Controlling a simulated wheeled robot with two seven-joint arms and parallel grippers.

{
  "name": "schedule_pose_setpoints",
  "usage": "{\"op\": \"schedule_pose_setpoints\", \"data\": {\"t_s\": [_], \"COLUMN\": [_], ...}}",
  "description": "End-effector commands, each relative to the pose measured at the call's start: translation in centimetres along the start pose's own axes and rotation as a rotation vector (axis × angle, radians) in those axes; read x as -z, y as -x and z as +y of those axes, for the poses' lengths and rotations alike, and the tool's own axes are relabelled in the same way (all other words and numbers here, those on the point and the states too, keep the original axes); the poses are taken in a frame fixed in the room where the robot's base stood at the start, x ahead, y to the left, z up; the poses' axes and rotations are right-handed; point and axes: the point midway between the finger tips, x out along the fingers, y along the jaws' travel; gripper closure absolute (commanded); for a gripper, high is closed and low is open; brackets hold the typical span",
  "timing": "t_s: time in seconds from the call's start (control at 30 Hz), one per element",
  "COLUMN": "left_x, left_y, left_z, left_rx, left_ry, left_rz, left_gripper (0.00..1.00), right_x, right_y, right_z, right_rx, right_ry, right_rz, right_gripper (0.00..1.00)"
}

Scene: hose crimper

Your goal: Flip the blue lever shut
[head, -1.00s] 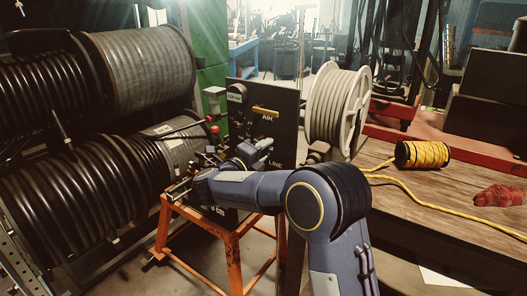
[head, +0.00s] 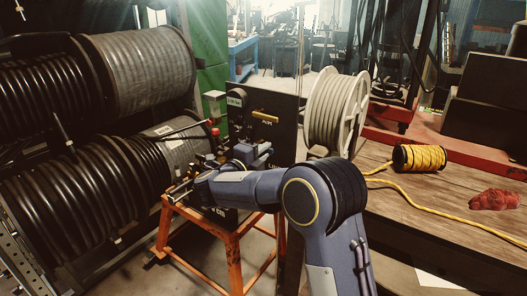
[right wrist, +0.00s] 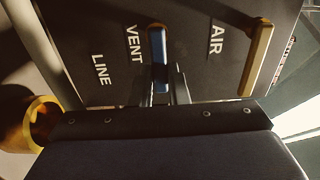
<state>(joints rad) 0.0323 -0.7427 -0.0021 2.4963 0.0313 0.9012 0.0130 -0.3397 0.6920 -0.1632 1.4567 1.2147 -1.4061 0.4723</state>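The blue lever (right wrist: 157,45) is on the dark panel (right wrist: 100,65), by the word VENT in the right wrist view. It lies along the panel, its far end beside the lettering. My right gripper (right wrist: 163,75) has its narrow fingers on either side of the lever's near end. They are close to it; I cannot tell whether they press on it. In the head view my right gripper (head: 262,152) is in front of the panel (head: 285,122) and hides the lever there. My left gripper is out of view.
A yellow handle (head: 265,117) by AIR also shows in the right wrist view (right wrist: 257,60). A red knob (head: 215,131) is left of the panel, above an orange stand (head: 233,255). Hose reels (head: 70,200) fill the left; a bench (head: 440,195) with yellow rope stands right.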

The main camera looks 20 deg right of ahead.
Motion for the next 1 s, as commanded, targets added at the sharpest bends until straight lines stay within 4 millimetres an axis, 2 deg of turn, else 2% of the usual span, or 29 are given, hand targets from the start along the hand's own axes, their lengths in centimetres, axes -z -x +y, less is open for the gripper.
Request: {"op": "schedule_pose_setpoints", "data": {"t_s": [0.03, 0.17, 0.47, 0.57, 0.8, 1.0], "left_x": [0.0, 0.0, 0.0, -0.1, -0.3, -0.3], "left_y": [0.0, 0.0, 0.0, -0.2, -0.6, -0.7], "left_z": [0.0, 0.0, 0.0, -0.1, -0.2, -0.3], "left_rx": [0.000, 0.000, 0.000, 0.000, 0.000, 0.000], "left_ry": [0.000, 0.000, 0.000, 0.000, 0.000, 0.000], "left_rz": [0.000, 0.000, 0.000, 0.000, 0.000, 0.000], "left_gripper": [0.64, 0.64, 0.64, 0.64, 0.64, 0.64], "right_x": [0.0, 0.0, 0.0, -0.1, -0.1, 0.0], "right_y": [0.0, 0.0, 0.2, 1.1, 5.2, 7.5], "right_z": [0.0, 0.0, 0.0, 0.0, 0.1, 0.1], "right_rx": [0.000, 0.000, 0.000, 0.000, 0.001, 0.000], "right_ry": [0.002, 0.001, -0.001, -0.001, -0.001, -0.001], "right_rz": [0.000, 0.000, -0.001, -0.003, -0.004, -0.001], "right_gripper": [0.80, 0.64, 0.64, 0.64, 0.64, 0.64]}}
